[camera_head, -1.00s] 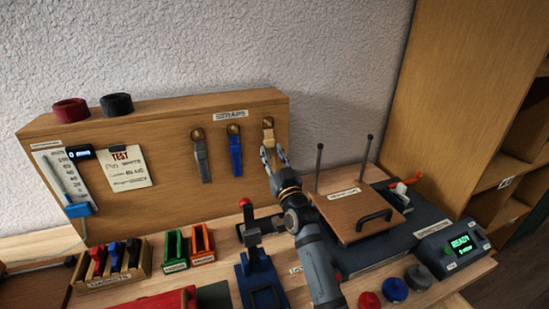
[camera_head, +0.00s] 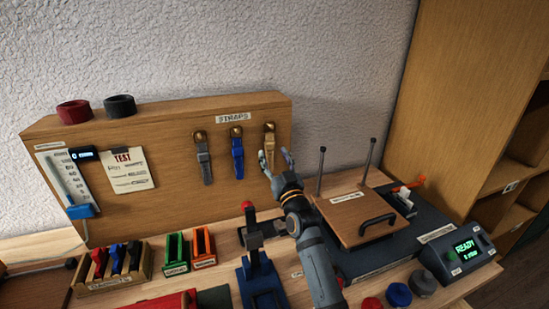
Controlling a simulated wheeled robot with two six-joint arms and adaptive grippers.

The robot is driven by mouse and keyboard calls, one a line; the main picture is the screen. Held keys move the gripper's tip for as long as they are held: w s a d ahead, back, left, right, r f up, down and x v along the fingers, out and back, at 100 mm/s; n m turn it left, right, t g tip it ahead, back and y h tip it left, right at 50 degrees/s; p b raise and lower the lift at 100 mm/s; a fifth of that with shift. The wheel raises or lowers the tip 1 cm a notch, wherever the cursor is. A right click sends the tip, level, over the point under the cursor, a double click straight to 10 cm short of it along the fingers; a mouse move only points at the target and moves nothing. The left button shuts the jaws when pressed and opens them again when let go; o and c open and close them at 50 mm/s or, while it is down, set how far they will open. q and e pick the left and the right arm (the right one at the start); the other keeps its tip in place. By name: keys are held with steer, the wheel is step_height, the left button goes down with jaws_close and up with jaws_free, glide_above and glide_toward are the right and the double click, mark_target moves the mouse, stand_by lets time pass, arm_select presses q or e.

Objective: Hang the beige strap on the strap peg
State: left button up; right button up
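The beige strap (camera_head: 270,145) hangs on the rightmost peg under the STRAPS label (camera_head: 234,117) on the wooden board. My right gripper (camera_head: 275,158) is just in front of its lower part with its fingers spread apart, and nothing shows held between them. The lower end of the strap is partly hidden by the fingers. A grey strap (camera_head: 204,162) and a blue strap (camera_head: 238,157) hang on the two pegs to its left. My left gripper is not in view.
A wooden plate with a black handle (camera_head: 377,225) and two upright rods (camera_head: 320,172) stands right of my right arm. A blue press-like tool (camera_head: 261,280) with a red knob, green and orange holders (camera_head: 203,246) and several colored caps (camera_head: 398,294) crowd the bench.

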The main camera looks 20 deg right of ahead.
steer(key=v, duration=1.2)
